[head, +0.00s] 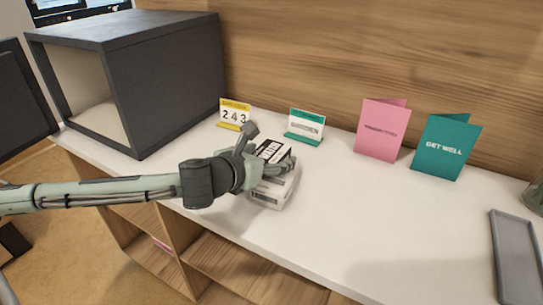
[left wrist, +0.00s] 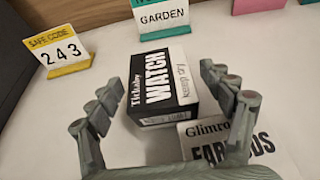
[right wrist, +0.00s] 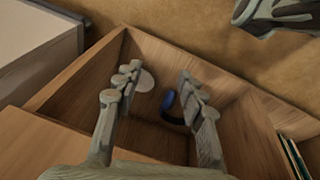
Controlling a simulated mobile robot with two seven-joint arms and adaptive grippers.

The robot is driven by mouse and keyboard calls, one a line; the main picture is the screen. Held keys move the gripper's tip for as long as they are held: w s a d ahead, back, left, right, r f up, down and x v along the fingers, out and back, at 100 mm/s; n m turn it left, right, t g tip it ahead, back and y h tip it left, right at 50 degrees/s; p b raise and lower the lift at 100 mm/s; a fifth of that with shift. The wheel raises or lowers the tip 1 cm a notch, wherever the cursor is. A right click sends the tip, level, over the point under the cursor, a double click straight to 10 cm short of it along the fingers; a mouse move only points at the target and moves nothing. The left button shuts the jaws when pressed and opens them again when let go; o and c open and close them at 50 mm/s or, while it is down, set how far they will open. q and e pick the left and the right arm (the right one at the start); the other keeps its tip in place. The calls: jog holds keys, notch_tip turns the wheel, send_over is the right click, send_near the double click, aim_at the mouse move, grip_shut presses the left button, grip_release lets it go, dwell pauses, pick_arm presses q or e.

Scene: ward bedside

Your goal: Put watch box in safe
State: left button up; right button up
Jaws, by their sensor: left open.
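The watch box (left wrist: 160,85), black and white with WATCH lettering, lies between the spread fingers of my left gripper (left wrist: 162,95) in the left wrist view. In the head view the left gripper (head: 268,158) is over the watch box (head: 272,149) and partly hides it. The left gripper is open. The safe (head: 165,75) is a dark grey box at the back left of the counter, its front open and its pale inside showing. Its door (head: 20,95) is swung out to the left. My right gripper (right wrist: 155,95) is open and empty over a wooden cubby.
A white earbuds box (left wrist: 235,145) is close by the watch box, nearer the wrist. Behind stand the yellow 243 safe code card (head: 234,112), green GARDEN card (head: 305,126), and pink (head: 380,130) and teal (head: 445,147) cards. A grey tray (head: 517,262) lies at right.

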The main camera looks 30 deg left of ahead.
pick_arm(q)
jog(key=shift+c, duration=0.6)
jog(key=c, duration=1.3)
jog(key=shift+r, duration=0.25)
